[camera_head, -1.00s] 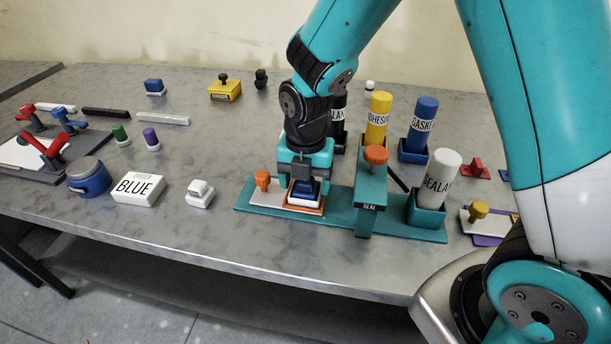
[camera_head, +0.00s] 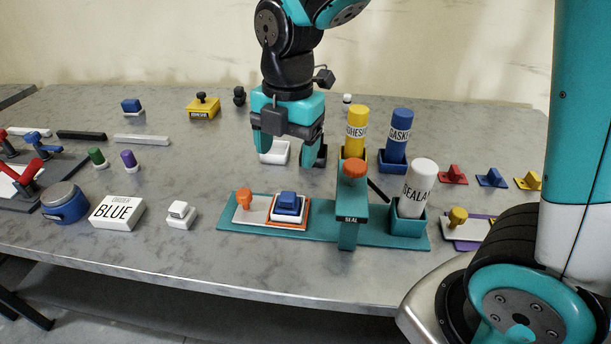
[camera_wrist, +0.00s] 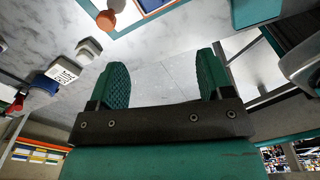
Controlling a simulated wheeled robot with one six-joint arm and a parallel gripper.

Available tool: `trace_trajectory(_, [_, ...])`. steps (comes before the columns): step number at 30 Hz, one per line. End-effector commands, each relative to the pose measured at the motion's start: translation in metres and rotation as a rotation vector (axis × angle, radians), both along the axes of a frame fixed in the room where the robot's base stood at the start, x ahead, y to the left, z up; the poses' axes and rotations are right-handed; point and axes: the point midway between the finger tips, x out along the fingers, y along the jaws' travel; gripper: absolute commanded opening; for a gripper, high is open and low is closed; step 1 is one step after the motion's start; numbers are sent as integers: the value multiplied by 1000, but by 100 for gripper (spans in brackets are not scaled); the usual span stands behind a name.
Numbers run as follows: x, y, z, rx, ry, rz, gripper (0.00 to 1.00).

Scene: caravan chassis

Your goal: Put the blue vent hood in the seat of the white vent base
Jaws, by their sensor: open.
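The blue vent hood (camera_head: 287,200) sits on the white vent base (camera_head: 286,216), roughly level. Both are inside the orange-edged square on the teal fixture (camera_head: 325,228). How deep the hood sits in the seat is too small to tell. My gripper (camera_head: 289,156) is open and empty, raised above and behind the hood, apart from it. In the wrist view its two green pads (camera_wrist: 163,88) are spread with nothing between them. Part of an orange-edged piece with blue shows at the top of that view.
The teal SEAL post (camera_head: 350,210) with an orange knob stands right of the hood. A sealant bottle (camera_head: 419,186), yellow (camera_head: 356,130) and blue (camera_head: 398,135) bottles stand farther right. A white block (camera_head: 180,214) and BLUE order box (camera_head: 117,212) lie left. A white holder (camera_head: 273,153) is behind my gripper.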

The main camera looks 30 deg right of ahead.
Motion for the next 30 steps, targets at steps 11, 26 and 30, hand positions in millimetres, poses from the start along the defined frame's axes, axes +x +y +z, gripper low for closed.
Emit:
trace_trajectory(11, [-109, 27, 32, 206, 173, -1073, 73])
trace_trajectory(26, [-159, 38, 38, 243, 343, -1562, 73])
trace_trajectory(30, [-159, 38, 38, 244, 342, -1560, 73])
